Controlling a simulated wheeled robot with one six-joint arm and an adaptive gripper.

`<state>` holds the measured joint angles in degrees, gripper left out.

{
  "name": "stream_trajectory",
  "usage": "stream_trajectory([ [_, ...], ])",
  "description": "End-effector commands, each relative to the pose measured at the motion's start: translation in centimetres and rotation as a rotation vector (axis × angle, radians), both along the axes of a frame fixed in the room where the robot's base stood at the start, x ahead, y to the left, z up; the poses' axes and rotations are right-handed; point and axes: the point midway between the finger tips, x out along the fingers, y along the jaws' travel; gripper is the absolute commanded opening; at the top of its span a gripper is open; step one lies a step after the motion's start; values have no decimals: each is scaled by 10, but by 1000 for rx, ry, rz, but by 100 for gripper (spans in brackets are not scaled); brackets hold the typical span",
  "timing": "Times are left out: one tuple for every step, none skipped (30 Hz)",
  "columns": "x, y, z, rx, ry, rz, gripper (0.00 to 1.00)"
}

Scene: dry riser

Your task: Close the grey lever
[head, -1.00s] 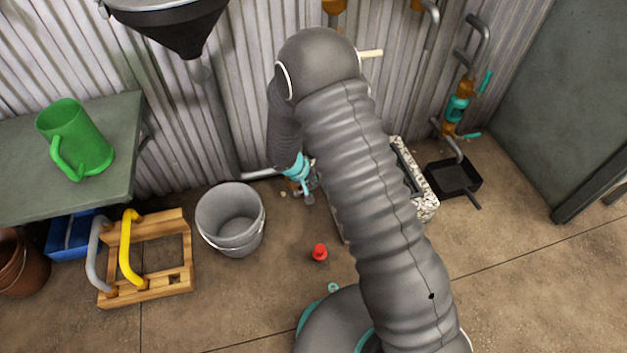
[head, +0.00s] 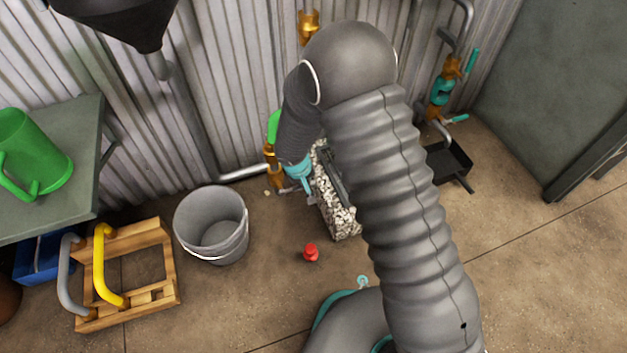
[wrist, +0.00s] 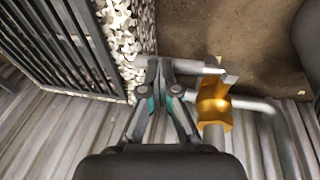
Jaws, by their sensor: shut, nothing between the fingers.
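My gripper (wrist: 163,80) is shut and empty, its tips beside a light grey bar (wrist: 195,67) in the wrist view. The bar runs sideways towards a brass valve fitting (wrist: 213,104); I cannot tell whether it is the grey lever or a pipe, nor whether the tips touch it. A small pale flat piece (wrist: 231,78) shows above the fitting. In the head view my gripper (head: 308,190) is low, right of the brass fittings (head: 270,168) on the wall pipe. My arm hides part of this area.
A speckled stone trough with a dark grate (wrist: 122,45) stands close beside my gripper. A grey bucket (head: 212,225), a red object (head: 311,252) and a wooden frame with grey and yellow handles (head: 150,235) are on the floor. Another riser with teal levers (head: 442,90) is at right.

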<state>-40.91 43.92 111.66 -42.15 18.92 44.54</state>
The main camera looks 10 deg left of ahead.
Motion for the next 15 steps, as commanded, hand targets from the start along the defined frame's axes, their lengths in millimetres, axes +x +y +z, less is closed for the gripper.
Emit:
stream_trajectory([
  [0, 0, 0, 0, 0, -1, 0],
  [1, 0, 0, 0, 0, -1, 0],
  [1, -1, 0, 1, 0, -2, 0],
  [1, -1, 0, 1, 0, -2, 0],
  [1, -1, 0, 1, 0, -3, 0],
  [1, -2, 0, 1, 0, -4, 0],
  [1, -2, 1, 1, 0, -4, 0],
  [1, -2, 2, 0, -1, -4, 0],
  [1, -2, 4, 1, -1, -5, 0],
  [1, -3, 6, 1, -1, -5, 0],
  [1, -3, 9, 1, -1, -5, 0],
  [1, -4, 14, 1, -2, -6, 0],
  [0, -4, 19, 1, -2, -6, 0],
  [0, -4, 24, 1, -2, -6, 0],
  [-1, -5, 32, 2, -1, -6, 0],
])
